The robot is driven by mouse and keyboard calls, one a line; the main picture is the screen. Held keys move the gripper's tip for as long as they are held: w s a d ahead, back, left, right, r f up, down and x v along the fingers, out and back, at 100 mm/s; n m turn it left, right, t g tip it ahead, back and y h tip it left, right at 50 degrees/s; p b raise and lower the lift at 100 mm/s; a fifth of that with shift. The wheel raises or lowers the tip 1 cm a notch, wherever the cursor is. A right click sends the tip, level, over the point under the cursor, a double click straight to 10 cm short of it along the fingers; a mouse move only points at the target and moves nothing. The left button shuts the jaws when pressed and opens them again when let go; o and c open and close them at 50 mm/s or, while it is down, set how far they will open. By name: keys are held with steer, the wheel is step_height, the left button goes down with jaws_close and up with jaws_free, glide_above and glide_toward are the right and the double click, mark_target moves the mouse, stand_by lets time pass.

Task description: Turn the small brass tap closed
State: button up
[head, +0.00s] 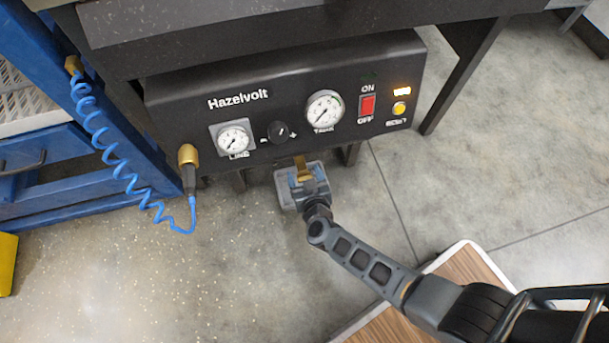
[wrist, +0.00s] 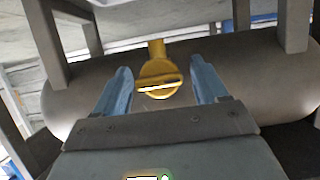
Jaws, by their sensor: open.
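The small brass tap (wrist: 158,82) hangs below the tank in the wrist view. Its stem points up in the picture, and its handle bar lies nearly level across the round body. My gripper (wrist: 160,88) is open, with one blue finger on each side of the tap and a visible gap to both. In the head view the tap (head: 300,162) shows just under the front panel's lower edge. My gripper (head: 302,181) is right below it there and partly hides it. I cannot tell how deep the tap sits between the fingers.
The black Hazelvolt panel (head: 290,95) with gauges, a knob and a red switch (head: 367,105) is just above my gripper. A coiled blue hose (head: 115,150) hangs at left beside a blue frame. Grey tank (wrist: 265,85) and legs are close around in the wrist view.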

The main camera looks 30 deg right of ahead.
steer(key=c, duration=1)
steer(key=shift+o, duration=0.2)
steer(key=shift+m+t+y, duration=0.3)
steer(key=shift+m+y, duration=0.4)
steer(key=shift+m, duration=0.3)
steer(key=o, duration=1)
steer(key=shift+c, duration=0.2)
